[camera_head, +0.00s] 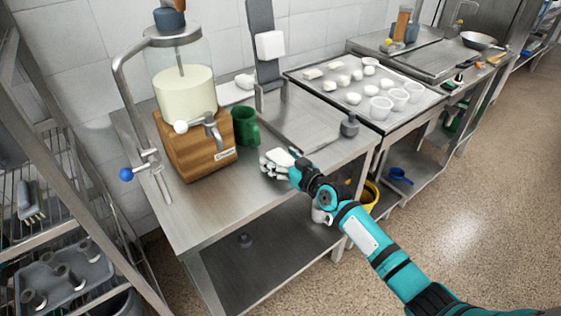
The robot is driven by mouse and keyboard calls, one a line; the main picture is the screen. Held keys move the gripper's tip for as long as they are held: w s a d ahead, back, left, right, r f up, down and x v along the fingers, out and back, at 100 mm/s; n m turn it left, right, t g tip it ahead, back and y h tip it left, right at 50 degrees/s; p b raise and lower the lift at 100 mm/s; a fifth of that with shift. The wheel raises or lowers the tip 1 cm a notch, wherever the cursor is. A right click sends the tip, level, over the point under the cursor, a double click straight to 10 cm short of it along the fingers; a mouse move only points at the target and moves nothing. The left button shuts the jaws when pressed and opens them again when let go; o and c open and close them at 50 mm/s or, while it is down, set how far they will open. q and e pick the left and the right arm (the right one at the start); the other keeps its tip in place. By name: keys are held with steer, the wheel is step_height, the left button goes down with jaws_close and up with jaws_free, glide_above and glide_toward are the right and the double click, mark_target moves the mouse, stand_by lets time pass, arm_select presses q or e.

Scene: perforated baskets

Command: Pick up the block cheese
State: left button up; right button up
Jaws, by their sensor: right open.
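I cannot tell which thing is the block cheese. Several small white lumps (353,98) lie on the steel tray table (412,121) at the back, too small to identify. My right gripper (268,163), with pale fingers, is open over the near right part of the steel table (215,211), just right of and in front of the green mug (246,127). It is well short of the white lumps, and nothing shows clearly between its fingers. My left gripper is not in view.
A glass dispenser (184,87) of pale liquid sits on a wooden base (190,152) at the table's left. White cups (381,107) stand on the tray. A metal rack (62,218) is at far left. The floor (477,216) at right is open.

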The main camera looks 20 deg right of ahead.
mark_target(280, 156)
steer(key=c, duration=0.4)
steer(key=shift+r, duration=0.1)
steer(key=c, duration=1)
steer(key=shift+r, duration=0.1)
steer(key=shift+r, duration=0.6)
step_height(280, 156, up, 2)
steer(key=shift+r, duration=0.2)
steer(key=d+b, duration=0.2)
steer(key=d, duration=0.3)
steer(key=s+d+b, duration=0.1)
steer(key=d+b, duration=0.2)
steer(key=d, duration=0.2)
steer(key=s+d+b, duration=0.1)
steer(key=d+b, duration=0.1)
steer(key=d, duration=0.3)
steer(key=shift+d+r+b, duration=0.2)
steer(key=shift+r+b, duration=0.1)
steer(key=shift+r, duration=0.1)
steer(key=shift+d+r, duration=0.15)
steer(key=shift+d, duration=0.1)
steer(key=shift+s, duration=0.1)
